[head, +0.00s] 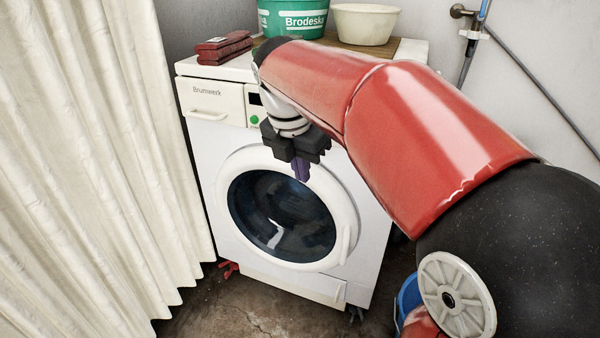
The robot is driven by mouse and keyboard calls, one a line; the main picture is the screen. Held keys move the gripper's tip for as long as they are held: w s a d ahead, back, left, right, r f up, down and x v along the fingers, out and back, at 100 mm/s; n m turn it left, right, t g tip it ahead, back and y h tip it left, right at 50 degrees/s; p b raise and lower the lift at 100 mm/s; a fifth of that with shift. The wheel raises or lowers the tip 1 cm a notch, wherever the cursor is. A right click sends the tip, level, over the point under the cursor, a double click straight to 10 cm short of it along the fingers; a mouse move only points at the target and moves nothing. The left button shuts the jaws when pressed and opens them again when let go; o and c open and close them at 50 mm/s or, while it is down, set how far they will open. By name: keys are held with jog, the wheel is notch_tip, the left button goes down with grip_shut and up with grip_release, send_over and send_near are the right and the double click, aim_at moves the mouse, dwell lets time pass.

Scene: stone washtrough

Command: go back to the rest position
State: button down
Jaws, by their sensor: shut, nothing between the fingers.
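My gripper (301,172) hangs in front of the washing machine (205,155), over the upper rim of its round door. Its purple fingers point down and are shut, with nothing seen between them. My red arm crosses from the lower right and hides the right part of the machine's front panel. The round door (285,215) with its dark glass looks closed. I cannot tell whether the fingers touch the door rim.
A cream curtain (85,170) hangs along the left. Dark red packets (224,47), a green tub (292,20) and a cream basin (364,24) stand on top of the machine. A blue bucket (408,297) is on the floor at lower right. A pipe and hose (470,45) run along the right wall.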

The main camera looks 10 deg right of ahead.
jog(key=s+d+f+m+t+y+p, duration=0.1)
jog(key=s+f+m+t, duration=0.1)
jog(key=s+m, duration=0.7)
jog(key=s+d+f+m+t+y+p, duration=0.1)
jog(key=s+f+m+p, duration=0.1)
jog(key=s+m, duration=0.7)
jog(key=f+m, duration=0.1)
jog(key=m, duration=0.7)
jog(key=shift+s+d+f+t, duration=0.2)
jog(key=shift+s+f+t, duration=0.05)
jog(key=shift+f+t, duration=0.15)
jog(key=shift+r, duration=0.1)
